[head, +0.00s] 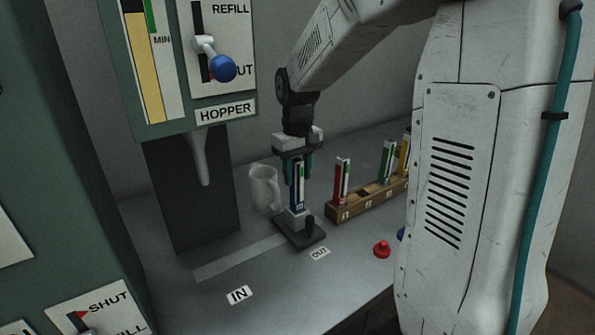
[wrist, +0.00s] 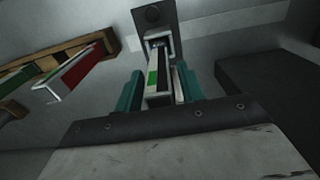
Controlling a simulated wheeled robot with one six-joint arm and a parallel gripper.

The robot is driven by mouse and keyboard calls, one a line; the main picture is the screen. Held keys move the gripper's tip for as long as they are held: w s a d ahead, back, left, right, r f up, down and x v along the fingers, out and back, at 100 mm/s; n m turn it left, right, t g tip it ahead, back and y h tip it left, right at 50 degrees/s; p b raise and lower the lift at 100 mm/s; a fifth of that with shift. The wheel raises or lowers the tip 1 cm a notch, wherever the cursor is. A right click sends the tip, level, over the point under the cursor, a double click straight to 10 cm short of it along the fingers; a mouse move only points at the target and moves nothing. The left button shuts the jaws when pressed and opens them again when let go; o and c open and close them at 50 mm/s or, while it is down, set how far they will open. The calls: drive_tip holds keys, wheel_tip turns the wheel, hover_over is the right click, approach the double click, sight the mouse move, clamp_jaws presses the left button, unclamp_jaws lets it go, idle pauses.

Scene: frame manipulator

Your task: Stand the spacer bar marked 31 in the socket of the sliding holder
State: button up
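A blue spacer bar (head: 297,190) with a pale and green scale strip stands upright between the teal fingers of my gripper (head: 298,168). Its number cannot be read. In the wrist view the fingers (wrist: 161,90) lie close along both sides of the bar (wrist: 158,82) and appear shut on it. The sliding holder (head: 304,238) is a dark plate with a light socket block and a black knob, near the OUT label. The bar's lower end meets the socket block in the head view; how deep it sits cannot be told. The holder also shows in the wrist view (wrist: 151,16).
A wooden rack (head: 348,211) with red, green and yellow bars stands right of the holder. A white mug (head: 264,187) is close behind-left. The hopper spout (head: 201,160) hangs further left. A red button (head: 381,249) is at front right. The track towards IN is clear.

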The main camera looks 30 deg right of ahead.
drive_tip(key=shift+o, duration=0.4)
drive_tip(key=shift+r, duration=0.15)
wheel_tip(320, 180, up, 8)
drive_tip(key=shift+f, duration=0.2)
drive_tip(key=shift+s+f, duration=0.15)
drive_tip(key=shift+f, duration=0.1)
drive_tip(key=s+a, duration=0.5)
drive_tip(key=s, duration=0.7)
drive_tip(key=s+a+f+t, duration=0.1)
drive_tip(key=s+a, duration=0.4)
drive_tip(key=s, duration=0.8)
drive_tip(key=shift+s+a+f, duration=0.15)
drive_tip(key=shift+a+f, duration=0.15)
